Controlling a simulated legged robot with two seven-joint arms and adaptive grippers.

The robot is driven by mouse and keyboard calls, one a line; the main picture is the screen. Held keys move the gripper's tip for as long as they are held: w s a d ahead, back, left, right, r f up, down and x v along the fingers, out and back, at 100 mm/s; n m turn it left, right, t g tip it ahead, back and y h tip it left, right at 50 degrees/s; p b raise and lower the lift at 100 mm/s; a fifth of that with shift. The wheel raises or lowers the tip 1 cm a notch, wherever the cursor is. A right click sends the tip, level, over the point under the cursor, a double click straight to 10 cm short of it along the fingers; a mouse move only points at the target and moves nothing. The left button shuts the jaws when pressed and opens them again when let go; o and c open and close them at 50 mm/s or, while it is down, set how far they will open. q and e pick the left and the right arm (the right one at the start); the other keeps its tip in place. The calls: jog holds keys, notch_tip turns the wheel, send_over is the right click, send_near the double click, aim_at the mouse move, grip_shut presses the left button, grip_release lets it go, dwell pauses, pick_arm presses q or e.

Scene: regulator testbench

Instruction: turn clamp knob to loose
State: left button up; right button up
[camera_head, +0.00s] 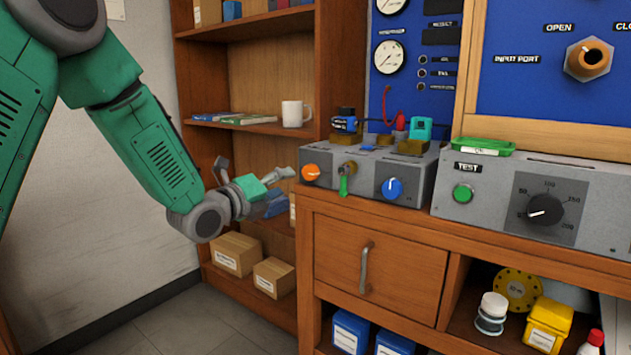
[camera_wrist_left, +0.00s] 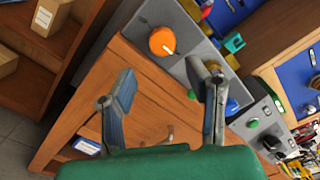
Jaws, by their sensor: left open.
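A grey control box (camera_head: 368,182) stands on the wooden bench. On its front are an orange knob (camera_head: 311,172) at the left, a small green lever (camera_head: 344,186) and a blue knob (camera_head: 392,188) with a white pointer mark. No readable label shows which is the clamp knob. In the left wrist view the orange knob (camera_wrist_left: 162,41) lies ahead, beyond the fingertips and between their lines. My left gripper (camera_head: 252,172) is open and empty, left of the box and apart from it; its two spread fingers also show in the left wrist view (camera_wrist_left: 160,75). My right gripper is not in view.
A drawer with a metal handle (camera_head: 366,267) is below the box. A second grey box with a black dial (camera_head: 545,209) stands to the right. A shelf behind holds a white mug (camera_head: 295,114) and cardboard boxes (camera_head: 236,254). Blue gauge panels rise behind the bench.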

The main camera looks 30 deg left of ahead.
aim_at(308, 174)
pick_arm(q)
jog(key=w, duration=0.3)
jog(key=w+b, duration=0.1)
jog(key=w, duration=0.2)
jog(key=w+d+b, duration=0.1)
jog(key=w, duration=0.2)
jog(key=shift+w, duration=0.1)
jog(key=shift+w+a, duration=0.1)
jog(key=shift+w, duration=0.25)
jog(key=c, duration=0.9)
